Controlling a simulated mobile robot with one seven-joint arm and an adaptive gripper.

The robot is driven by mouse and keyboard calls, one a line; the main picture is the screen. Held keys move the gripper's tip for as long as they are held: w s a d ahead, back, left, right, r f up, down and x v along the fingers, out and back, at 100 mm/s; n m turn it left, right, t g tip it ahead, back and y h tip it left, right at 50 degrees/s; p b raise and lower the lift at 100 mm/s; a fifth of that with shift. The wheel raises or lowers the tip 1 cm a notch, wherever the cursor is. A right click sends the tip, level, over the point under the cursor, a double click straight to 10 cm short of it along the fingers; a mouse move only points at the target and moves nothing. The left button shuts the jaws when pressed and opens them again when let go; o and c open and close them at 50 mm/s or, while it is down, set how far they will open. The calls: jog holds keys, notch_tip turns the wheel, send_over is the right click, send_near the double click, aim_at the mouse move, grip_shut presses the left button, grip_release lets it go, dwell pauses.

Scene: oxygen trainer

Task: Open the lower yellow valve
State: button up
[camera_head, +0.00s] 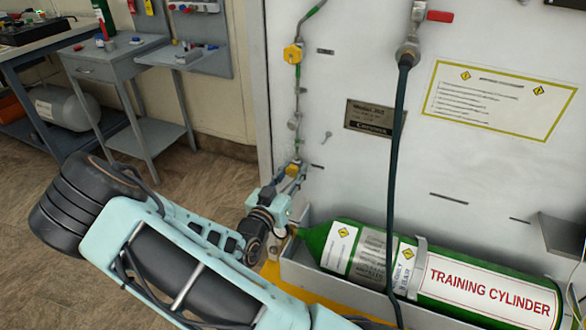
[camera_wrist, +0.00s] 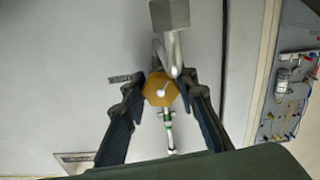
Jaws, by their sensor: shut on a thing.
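The lower yellow valve (camera_head: 292,170) sits on the pipe at the left side of the white panel, mostly hidden by my gripper (camera_head: 291,181) in the head view. In the wrist view it shows as a yellow hexagonal knob (camera_wrist: 160,89) with a white mark on its face. My gripper (camera_wrist: 163,84) has one finger on each side of the knob and is shut on it. A grey metal fitting (camera_wrist: 169,15) stands beyond it. The upper yellow valve (camera_head: 292,54) is higher on the same pipe, clear of my gripper.
A green training cylinder (camera_head: 455,285) lies in a grey tray just right of my gripper. A black hose (camera_head: 395,150) hangs down from a red-handled fitting (camera_head: 410,50). A grey table (camera_head: 105,60) stands at the left, with open floor before it.

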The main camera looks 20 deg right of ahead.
jog(key=o, duration=1.2)
jog(key=shift+c, duration=0.2)
jog(key=v, duration=1.2)
